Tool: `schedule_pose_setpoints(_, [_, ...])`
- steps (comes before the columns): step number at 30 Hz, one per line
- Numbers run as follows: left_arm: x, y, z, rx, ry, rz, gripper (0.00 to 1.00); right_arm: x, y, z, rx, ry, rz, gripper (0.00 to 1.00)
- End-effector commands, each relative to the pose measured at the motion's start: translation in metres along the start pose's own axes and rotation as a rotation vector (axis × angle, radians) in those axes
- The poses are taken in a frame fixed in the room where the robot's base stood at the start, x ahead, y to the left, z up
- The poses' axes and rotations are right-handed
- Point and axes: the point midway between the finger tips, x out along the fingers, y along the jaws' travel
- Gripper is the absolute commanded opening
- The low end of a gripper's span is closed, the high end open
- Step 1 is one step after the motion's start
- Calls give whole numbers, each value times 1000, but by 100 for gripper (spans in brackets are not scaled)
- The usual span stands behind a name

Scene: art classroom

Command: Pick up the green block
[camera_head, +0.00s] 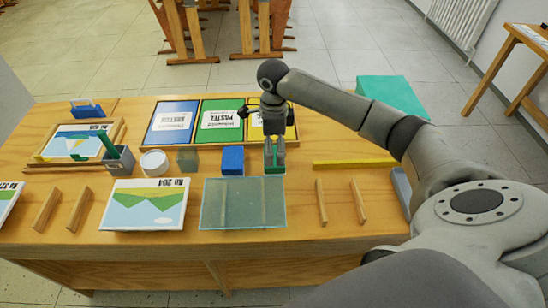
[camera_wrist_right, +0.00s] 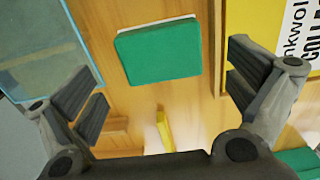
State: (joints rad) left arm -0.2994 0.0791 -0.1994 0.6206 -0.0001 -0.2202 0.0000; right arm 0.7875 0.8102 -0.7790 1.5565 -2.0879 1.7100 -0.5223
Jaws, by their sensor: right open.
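The green block (camera_head: 274,170) lies on the wooden table, right of a blue block (camera_head: 232,160). My right gripper (camera_head: 274,152) points down over the green block, with its fingers close to the block in the head view. In the right wrist view the green block (camera_wrist_right: 158,52) lies ahead of the open, empty jaws (camera_wrist_right: 165,78), between the two spread fingers and apart from both. The fingers hide part of the block in the head view. My left gripper is not in view.
Blue, green and yellow trays (camera_head: 222,104) stand behind. A translucent sheet (camera_head: 243,203) lies in front, with wooden strips (camera_head: 321,201) to its right. A glassy block (camera_head: 188,158), white roll (camera_head: 154,163) and grey cup (camera_head: 120,160) stand left. A yellow bar (camera_head: 354,163) lies right.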

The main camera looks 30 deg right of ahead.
Motion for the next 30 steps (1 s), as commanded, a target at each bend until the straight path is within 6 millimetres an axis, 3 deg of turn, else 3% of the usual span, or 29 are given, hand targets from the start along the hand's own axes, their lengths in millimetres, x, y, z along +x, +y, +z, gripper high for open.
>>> schedule_pose_setpoints(6, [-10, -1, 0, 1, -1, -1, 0, 29, 0, -1, 1, 0, 3, 100])
schedule_pose_setpoints(15, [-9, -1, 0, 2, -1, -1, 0, 34, 0, -1, 0, -2, 1, 100])
schedule_pose_setpoints(26, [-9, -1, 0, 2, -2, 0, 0, 34, 0, -1, 0, -1, 1, 54])
schedule_pose_setpoints(30, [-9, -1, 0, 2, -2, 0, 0, 34, -1, -1, 0, -2, 0, 54])
